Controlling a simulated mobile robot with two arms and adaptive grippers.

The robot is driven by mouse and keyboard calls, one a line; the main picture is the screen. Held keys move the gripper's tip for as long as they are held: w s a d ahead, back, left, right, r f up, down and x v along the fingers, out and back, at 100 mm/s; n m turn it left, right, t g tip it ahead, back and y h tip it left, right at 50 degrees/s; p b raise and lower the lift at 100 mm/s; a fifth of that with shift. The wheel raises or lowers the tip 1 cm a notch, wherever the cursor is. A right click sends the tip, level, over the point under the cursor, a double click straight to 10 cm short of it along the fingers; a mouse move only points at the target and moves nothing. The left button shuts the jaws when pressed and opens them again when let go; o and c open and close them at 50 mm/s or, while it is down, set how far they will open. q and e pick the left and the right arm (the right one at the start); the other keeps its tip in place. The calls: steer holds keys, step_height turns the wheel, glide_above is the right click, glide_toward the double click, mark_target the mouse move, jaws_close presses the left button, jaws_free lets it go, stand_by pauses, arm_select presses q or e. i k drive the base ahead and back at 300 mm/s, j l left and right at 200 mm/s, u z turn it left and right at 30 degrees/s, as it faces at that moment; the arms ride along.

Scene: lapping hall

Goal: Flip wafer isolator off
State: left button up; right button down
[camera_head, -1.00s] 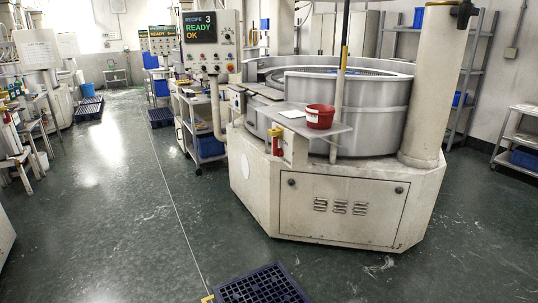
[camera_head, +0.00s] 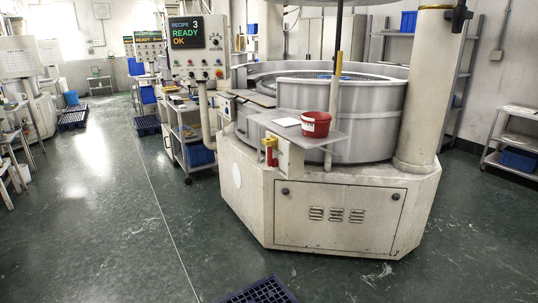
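A large cream and grey lapping machine (camera_head: 235,200) stands ahead of me, right of centre. A small red and yellow switch-like part (camera_head: 270,151) sits on a cream post at its front left corner; this may be the isolator, but its position is too small to read. A control panel (camera_head: 187,63) on a post at the machine's left has a screen reading "RECIPE 3 READY OK", with several buttons and knobs below. Neither of my grippers shows in the head view.
A red tub (camera_head: 316,124) stands on the machine's grey side shelf (camera_head: 345,136). A dark blue grid mat (camera_head: 262,291) lies on the floor at the bottom edge. A cart (camera_head: 188,134) stands behind the panel post. Green floor (camera_head: 130,220) is open to the left.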

mark_target(272, 163)
steer(key=i+j, duration=1.55)
steer(key=i+l, duration=0.05)
steer(key=i, duration=0.05)
